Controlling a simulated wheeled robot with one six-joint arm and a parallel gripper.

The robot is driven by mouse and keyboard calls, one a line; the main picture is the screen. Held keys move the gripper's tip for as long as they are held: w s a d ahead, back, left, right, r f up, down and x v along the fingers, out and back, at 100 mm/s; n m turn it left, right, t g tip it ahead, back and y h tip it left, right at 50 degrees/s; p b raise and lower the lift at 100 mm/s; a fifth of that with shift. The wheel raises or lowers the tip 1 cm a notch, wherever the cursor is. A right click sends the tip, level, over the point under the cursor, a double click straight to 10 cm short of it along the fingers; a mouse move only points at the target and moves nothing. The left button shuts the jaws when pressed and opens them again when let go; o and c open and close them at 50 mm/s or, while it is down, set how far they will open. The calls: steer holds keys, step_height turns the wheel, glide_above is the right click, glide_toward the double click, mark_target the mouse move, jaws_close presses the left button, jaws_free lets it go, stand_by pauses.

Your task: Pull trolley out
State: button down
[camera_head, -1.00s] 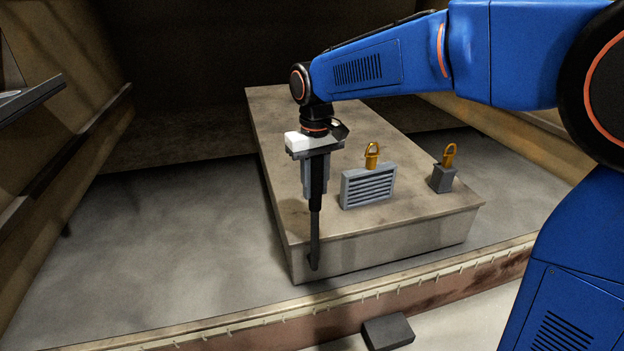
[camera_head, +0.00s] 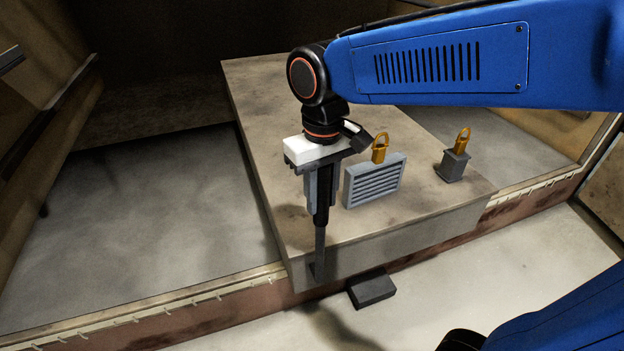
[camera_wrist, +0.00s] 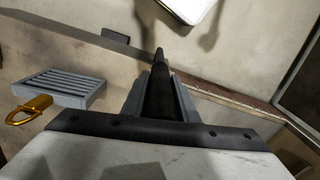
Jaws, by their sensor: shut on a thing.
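The trolley (camera_head: 420,232) is a long, low, stone-coloured slab lying in the oven, its front end out over the sill. It bears a grey louvred block (camera_head: 374,181) and a small grey block (camera_head: 453,165), each with a gold ring on top. My gripper (camera_head: 319,200) is shut on a dark rod (camera_head: 320,245) above the trolley's near left corner. The rod hangs down, its lower end against or just at the front face; the exact contact is unclear. In the wrist view the rod (camera_wrist: 160,75) sits between the jaws, with the louvred block (camera_wrist: 62,84) at left.
The oven sill (camera_head: 225,292) runs across the front, with a pale floor (camera_head: 530,265) before it. A small dark block (camera_head: 371,288) is close in front of the trolley. Oven walls (camera_head: 45,115) flank the chamber. Bare oven floor (camera_head: 140,220) lies left of the trolley.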

steer(key=s+d, duration=0.3)
steer(key=s, duration=0.7)
steer(key=shift+s, duration=0.4)
steer(key=shift+d, duration=0.1)
steer(key=c, duration=1.4)
jaws_free()
step_height(320, 180, up, 18)
steer(key=shift+f, duration=0.25)
